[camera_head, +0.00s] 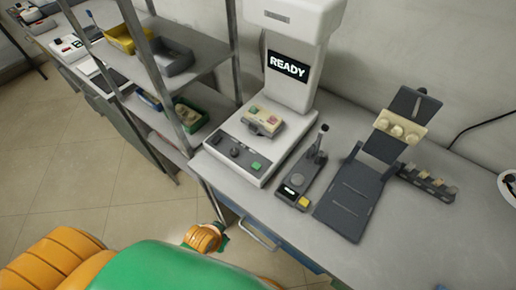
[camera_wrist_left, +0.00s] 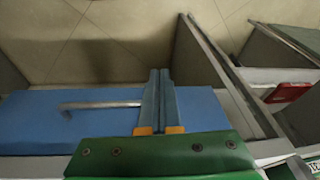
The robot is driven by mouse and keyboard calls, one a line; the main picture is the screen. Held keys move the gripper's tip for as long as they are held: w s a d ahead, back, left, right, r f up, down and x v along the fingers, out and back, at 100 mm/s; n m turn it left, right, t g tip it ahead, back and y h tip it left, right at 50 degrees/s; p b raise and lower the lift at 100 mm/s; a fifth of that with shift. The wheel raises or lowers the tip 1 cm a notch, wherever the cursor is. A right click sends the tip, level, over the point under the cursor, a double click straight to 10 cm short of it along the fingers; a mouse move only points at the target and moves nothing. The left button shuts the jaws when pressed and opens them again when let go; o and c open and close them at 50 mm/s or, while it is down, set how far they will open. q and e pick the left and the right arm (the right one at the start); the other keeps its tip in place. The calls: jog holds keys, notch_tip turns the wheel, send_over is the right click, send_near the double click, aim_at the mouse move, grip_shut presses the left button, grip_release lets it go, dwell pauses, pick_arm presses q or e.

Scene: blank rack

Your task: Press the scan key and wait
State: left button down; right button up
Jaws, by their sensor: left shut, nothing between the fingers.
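A white machine (camera_head: 290,75) stands on the grey bench, and its screen (camera_head: 288,66) reads READY. A beige part (camera_head: 263,120) with coloured tops lies on the base. A small dark device (camera_head: 302,178) beside it has a lit display and a yellow key (camera_head: 304,203); I see no label telling which key is the scan key. My left gripper (camera_wrist_left: 159,74) is shut and empty in the left wrist view, over a blue drawer front, away from the keys. My right gripper is not in view.
A dark angled stand (camera_head: 350,195) holding a beige part is to the right, with a dark holder of small parts (camera_head: 428,183) beyond. A metal shelf (camera_head: 190,60) with bins rises left of the machine. The blue drawer (camera_wrist_left: 60,125) has a protruding bar handle (camera_wrist_left: 100,105).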

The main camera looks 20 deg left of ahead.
pick_arm(q)
jog(key=w+a+r+m+t+y+p, duration=0.15)
jog(key=w+r+t, duration=0.35)
jog(key=w+r, duration=0.7)
jog(key=w+a+r+m+t+y+p, duration=0.1)
jog(key=w+a+r+t+p, duration=0.3)
jog(key=r, duration=1.4)
jog(key=w+d+r+m+t+h, duration=0.2)
jog(key=w+d+r+m+t, duration=0.2)
jog(key=r+t, duration=0.3)
jog(key=s+d+r+m+g+h, duration=0.1)
jog(key=d+r+m+h, duration=0.7)
jog(key=d+m+h, duration=0.5)
notch_tip(320, 180, down, 7)
jog(key=s+d+m+g, duration=0.2)
jog(key=d+m+g, duration=0.1)
jog(key=m+g, duration=0.6)
jog(key=w+a+f+m+g+y, duration=0.1)
jog(key=a+f+m+g+y, duration=0.1)
jog(key=a+f+y, duration=0.4)
jog(key=a+f+m, duration=0.1)
jog(key=a+f, duration=0.3)
jog(key=f, duration=0.1)
jog(key=shift+f+m+y, duration=0.15)
jog(key=shift+m+y, duration=0.2)
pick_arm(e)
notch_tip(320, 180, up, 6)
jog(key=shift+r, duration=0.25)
